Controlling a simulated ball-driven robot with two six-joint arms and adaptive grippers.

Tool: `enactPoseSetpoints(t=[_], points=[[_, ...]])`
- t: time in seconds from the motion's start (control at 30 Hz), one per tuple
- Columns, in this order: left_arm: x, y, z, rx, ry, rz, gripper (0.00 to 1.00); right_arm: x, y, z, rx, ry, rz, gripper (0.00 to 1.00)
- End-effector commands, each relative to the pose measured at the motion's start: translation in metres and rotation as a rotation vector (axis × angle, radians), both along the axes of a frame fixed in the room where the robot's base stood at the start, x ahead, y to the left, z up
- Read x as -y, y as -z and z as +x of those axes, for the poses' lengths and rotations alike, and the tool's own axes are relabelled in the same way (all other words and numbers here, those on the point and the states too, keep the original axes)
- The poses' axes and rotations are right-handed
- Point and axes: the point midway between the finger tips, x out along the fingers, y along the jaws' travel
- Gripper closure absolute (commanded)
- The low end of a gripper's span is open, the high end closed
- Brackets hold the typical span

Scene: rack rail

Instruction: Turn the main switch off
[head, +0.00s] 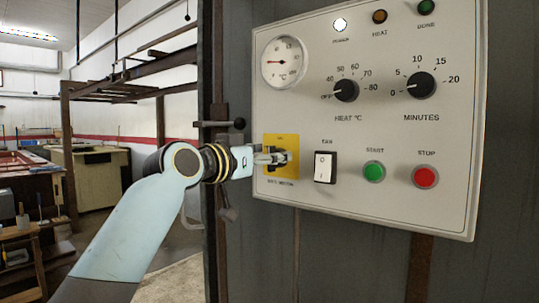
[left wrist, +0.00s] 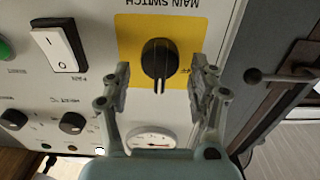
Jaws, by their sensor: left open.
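The main switch is a black rotary knob (left wrist: 159,58) on a yellow plate (left wrist: 190,28), low on the left of the control panel. The yellow plate also shows in the head view (head: 269,143), where my gripper partly covers the knob. In the upside-down left wrist view the knob's grip bar stands upright, its white line toward the gauge. My left gripper (left wrist: 160,85) is open, with one finger on either side of the knob and gaps visible between. In the head view the left gripper (head: 270,158) is close in front of the switch. My right gripper is not in view.
The panel (head: 380,115) also carries a fan rocker (head: 325,167), green start button (head: 374,171), red stop button (head: 425,176), two dials and a gauge (head: 284,62). The power lamp (head: 340,25) is lit white. A door handle (left wrist: 285,75) sticks out beside the panel.

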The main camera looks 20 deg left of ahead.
Motion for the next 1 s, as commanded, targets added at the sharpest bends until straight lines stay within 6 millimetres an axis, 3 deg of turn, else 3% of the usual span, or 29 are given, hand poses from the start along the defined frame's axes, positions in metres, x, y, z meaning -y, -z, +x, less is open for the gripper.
enactPoseSetpoints(t=[0.33,0.73,1.0], points=[[0.0021,0.0004,0.0055,-0.001,0.0,0.0,0.4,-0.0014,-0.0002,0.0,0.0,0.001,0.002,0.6],[0.0019,0.0005,0.0054,-0.001,0.0,0.0,0.91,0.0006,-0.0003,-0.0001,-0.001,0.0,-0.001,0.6],[0.0018,-0.0003,0.0054,-0.011,0.0,-0.025,0.92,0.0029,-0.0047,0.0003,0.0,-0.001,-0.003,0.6]])
